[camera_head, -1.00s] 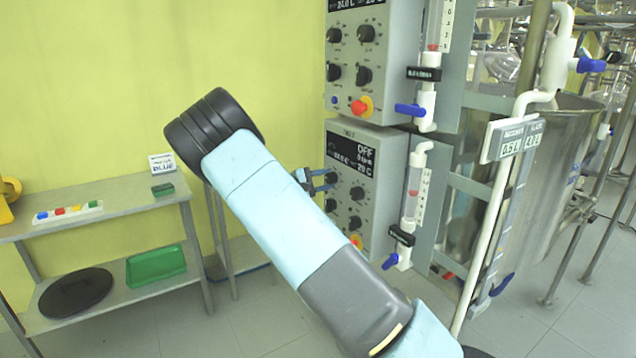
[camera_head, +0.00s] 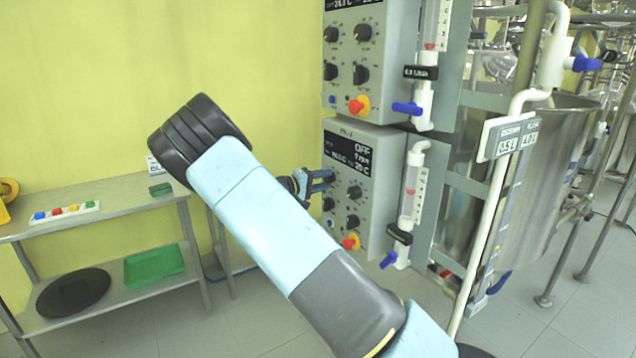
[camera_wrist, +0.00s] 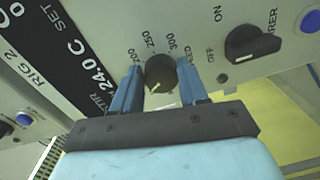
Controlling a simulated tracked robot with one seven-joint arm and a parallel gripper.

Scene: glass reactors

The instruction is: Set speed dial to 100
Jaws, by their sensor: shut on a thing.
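The speed dial (camera_wrist: 161,74) is a round black knob in the wrist view, with 200, 250 and 300 printed around its far side and a partly hidden label ending in "EED". A pale pointer mark shows on its near side; the numbers there are hidden. My gripper (camera_wrist: 160,84) has its two blue fingers on either side of the dial and is shut on it. In the head view my gripper (camera_head: 320,181) reaches the lower control box (camera_head: 371,195) from the left, and the dial is hidden. Its display (camera_head: 350,160) reads OFF.
Beside the dial is a black ON/OFF stirrer knob (camera_wrist: 252,44). An upper control box (camera_head: 368,80) hangs above. White pipes and valves stand right; a shelf table (camera_head: 120,197) stands left.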

